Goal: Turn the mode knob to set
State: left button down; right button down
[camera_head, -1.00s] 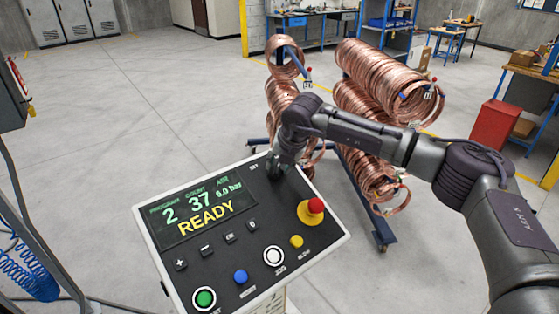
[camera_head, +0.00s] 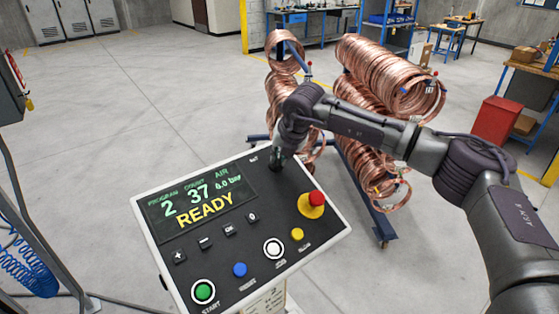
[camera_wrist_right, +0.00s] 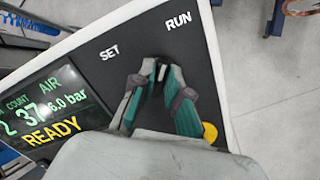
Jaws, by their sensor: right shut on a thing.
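The mode knob (camera_wrist_right: 161,73) is at the upper right of the dark control panel (camera_head: 215,262). It is mostly hidden between the fingers of my right gripper (camera_wrist_right: 160,70), which is shut on it; a small pale mark shows between the fingertips. The white label SET (camera_wrist_right: 109,52) is left of the fingers in the wrist view, and RUN (camera_wrist_right: 178,23) is above them. In the head view my right gripper (camera_head: 277,164) reaches down onto the panel's top edge area and covers the knob. The panel display (camera_head: 202,208) reads READY. My left gripper is out of view.
A red emergency stop (camera_head: 314,200) with a yellow base sits close right of the gripper. Yellow (camera_head: 297,234), white (camera_head: 273,248), blue (camera_head: 240,269) and green (camera_head: 204,291) buttons line the panel's lower edge. Copper coils (camera_head: 385,75) hang on a blue rack behind my arm.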

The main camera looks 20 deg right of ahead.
jog(key=n+b, duration=0.1)
jog(key=b, duration=0.1)
jog(key=n+b, duration=0.4)
jog(key=shift+f+y, duration=0.25)
jog(key=shift+y, duration=0.05)
jog(key=n+b, duration=0.1)
jog(key=n, duration=0.2)
jog(key=shift+a+r+b, duration=0.1)
jog(key=shift+b, duration=0.3)
jog(key=n+b, duration=0.1)
jog(key=n, duration=0.3)
jog(key=shift+a+r+y, duration=0.1)
jog(key=shift+y, duration=0.2)
jog(key=shift+s+n+b, duration=0.1)
jog(key=shift+n+b, duration=0.25)
jog(key=shift+n, duration=2.15)
jog(key=c, duration=1.2)
grip_release()
jog(key=shift+o, duration=0.2)
